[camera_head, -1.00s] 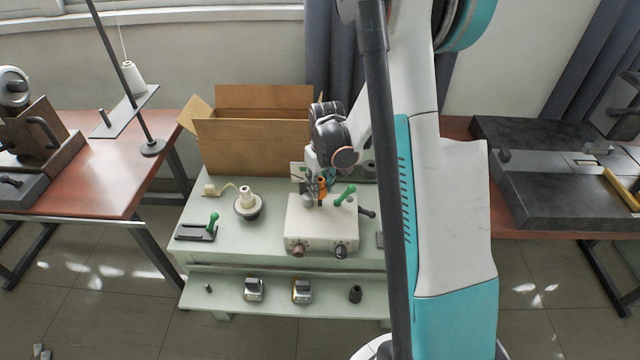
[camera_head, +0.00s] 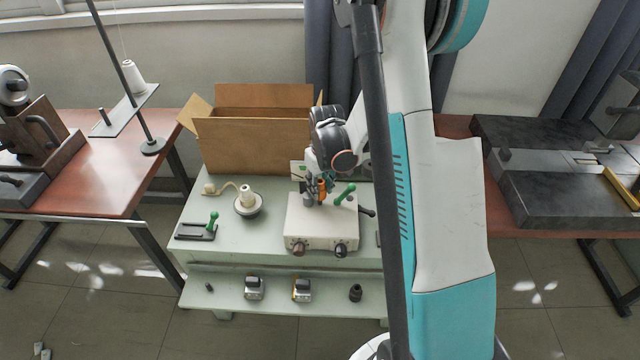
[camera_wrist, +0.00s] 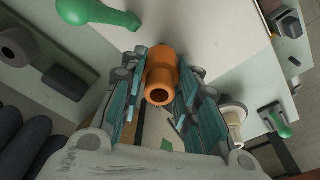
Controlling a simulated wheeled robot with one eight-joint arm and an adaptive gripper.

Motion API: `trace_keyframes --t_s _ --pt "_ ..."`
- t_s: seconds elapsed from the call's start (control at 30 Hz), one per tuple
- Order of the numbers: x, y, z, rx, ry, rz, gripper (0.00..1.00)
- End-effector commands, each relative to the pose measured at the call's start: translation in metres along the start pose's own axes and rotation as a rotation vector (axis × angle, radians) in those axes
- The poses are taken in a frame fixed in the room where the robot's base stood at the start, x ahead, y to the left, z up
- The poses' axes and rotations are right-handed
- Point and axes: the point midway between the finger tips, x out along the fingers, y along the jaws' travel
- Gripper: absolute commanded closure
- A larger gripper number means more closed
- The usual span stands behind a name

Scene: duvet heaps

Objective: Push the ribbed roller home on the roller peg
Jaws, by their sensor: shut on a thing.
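An orange hollow cylinder, which I take as the ribbed roller (camera_wrist: 161,80), stands at the pale box (camera_wrist: 215,32). Its open end faces the wrist camera; I cannot make out ribs. My gripper (camera_wrist: 160,92) has its teal fingers on both sides of the roller and is shut on it. In the head view, my gripper (camera_head: 316,190) is over the top of the pale box (camera_head: 310,232), with the orange roller (camera_head: 322,187) partly hidden by the fingers. I cannot see the roller peg, nor how far down the roller sits.
A green-handled lever (camera_head: 346,192) rises close to the right of my gripper. A cream spool on a round base (camera_head: 247,204) and a green-knobbed dark plate (camera_head: 197,231) stand to the left. A cardboard box (camera_head: 250,148) stands behind. Small parts lie on the lower shelf (camera_head: 225,298).

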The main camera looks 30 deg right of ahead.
Motion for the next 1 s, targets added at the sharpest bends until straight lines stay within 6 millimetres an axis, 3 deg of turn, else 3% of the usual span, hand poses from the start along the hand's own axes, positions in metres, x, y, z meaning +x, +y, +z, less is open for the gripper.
trace_keyframes --t_s 0.7,0.73,0.8,1.0 --pt "0.016 0.000 0.002 0.000 0.000 0.000 0.94" --pt "0.016 0.000 0.002 0.000 0.000 0.000 0.64" --pt "0.016 0.000 0.002 0.000 0.000 0.000 0.48" --pt "0.016 0.000 0.002 0.000 0.000 0.000 0.47"
